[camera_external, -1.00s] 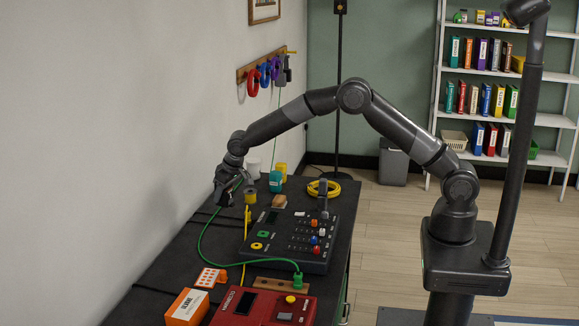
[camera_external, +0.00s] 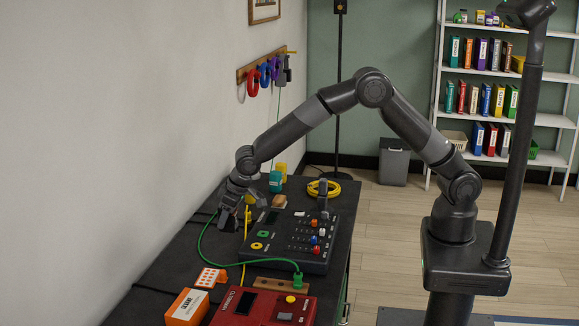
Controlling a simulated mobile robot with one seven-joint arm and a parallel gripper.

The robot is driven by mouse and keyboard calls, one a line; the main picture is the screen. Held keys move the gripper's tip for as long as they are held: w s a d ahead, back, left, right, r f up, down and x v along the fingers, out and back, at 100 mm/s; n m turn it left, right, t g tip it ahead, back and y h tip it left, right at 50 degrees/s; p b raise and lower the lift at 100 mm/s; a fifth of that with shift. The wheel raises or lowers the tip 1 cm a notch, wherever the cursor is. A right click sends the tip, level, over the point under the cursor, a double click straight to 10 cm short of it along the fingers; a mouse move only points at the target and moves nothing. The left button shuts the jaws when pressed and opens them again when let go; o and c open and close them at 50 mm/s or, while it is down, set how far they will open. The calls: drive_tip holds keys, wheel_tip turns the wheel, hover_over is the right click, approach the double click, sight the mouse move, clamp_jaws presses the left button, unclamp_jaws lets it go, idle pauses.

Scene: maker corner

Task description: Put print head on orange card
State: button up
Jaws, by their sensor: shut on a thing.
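My gripper (camera_external: 229,217) is over the left side of the dark table, left of the black control panel. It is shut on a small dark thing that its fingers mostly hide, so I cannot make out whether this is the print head. A green cable (camera_external: 200,243) runs from close by the gripper to a green plug (camera_external: 297,279) at the wooden block. An orange card (camera_external: 219,275) with white spots and a white label lies flat on the table, nearer the camera than the gripper. The gripper is apart from the card.
The black control panel (camera_external: 262,258) stands right of the gripper. A red device (camera_external: 243,301) and an orange box (camera_external: 187,307) stand near the card. A yellow cable coil (camera_external: 322,189) lies at the back. The wall is close on the left.

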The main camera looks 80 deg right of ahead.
drive_tip(key=a+f, duration=0.2)
drive_tip(key=a, duration=0.1)
drive_tip(key=w+a+f, duration=0.1)
drive_tip(key=a+f, duration=0.1)
drive_tip(key=a, duration=0.1)
drive_tip(key=w+a+f, duration=0.1)
drive_tip(key=a+f, duration=0.1)
drive_tip(key=a, duration=0.1)
drive_tip(key=shift+w+a, duration=0.1)
drive_tip(key=shift+a, duration=0.15)
drive_tip(key=shift+f, duration=1.9)
drive_tip(key=shift+f, duration=0.15)
drive_tip(key=o, duration=1.1)
